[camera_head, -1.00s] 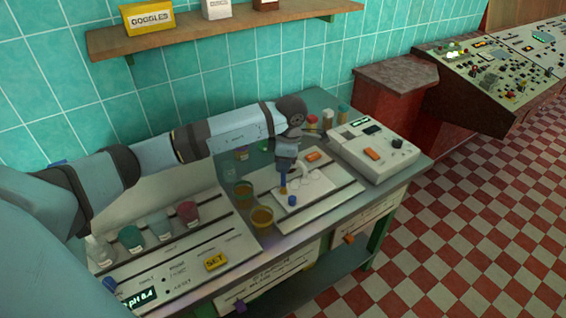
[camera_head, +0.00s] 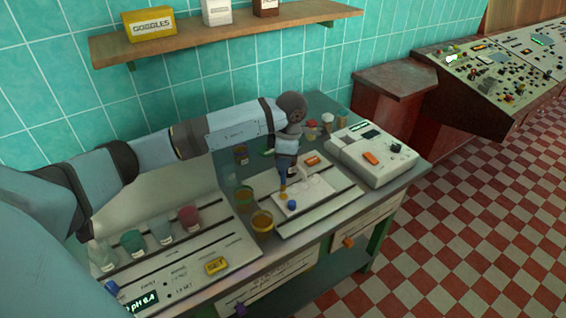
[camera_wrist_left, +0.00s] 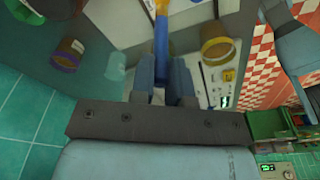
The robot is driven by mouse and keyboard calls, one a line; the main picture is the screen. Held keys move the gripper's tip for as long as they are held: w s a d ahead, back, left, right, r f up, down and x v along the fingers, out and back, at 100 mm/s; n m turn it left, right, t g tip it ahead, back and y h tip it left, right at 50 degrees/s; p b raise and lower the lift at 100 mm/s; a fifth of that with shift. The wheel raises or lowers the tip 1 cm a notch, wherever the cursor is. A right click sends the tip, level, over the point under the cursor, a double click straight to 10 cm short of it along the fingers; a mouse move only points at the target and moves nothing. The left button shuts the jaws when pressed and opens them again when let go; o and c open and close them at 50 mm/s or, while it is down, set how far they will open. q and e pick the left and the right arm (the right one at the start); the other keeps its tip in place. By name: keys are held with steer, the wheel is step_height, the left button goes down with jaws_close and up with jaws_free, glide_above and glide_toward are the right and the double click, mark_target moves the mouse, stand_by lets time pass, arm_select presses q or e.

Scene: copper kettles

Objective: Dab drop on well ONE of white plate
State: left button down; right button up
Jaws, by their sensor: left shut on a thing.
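The white plate (camera_head: 318,189) lies on a pale panel on the bench; its wells are too small to make out. My left gripper (camera_head: 285,168) points down over the plate's left part. It is shut on a slim blue dropper with an orange-yellow tip (camera_head: 283,195). The dropper also shows between the fingers (camera_wrist_left: 165,80) in the left wrist view, as a blue and orange stick (camera_wrist_left: 161,40). The tip is at or just above the plate; I cannot tell whether it touches. A small blue piece (camera_head: 291,204) sits right of the tip. My right gripper is not in view.
Amber cups (camera_head: 262,221) stand left of the plate. A beige instrument (camera_head: 371,152) stands to its right. Several beakers (camera_head: 188,218) stand on the panel with a yellow SET button (camera_head: 216,266). A wooden shelf (camera_head: 220,32) runs along the tiled wall.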

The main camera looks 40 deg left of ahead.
arm_select(q)
steer(key=shift+r+p, duration=0.85)
steer(key=shift+r, duration=1.2)
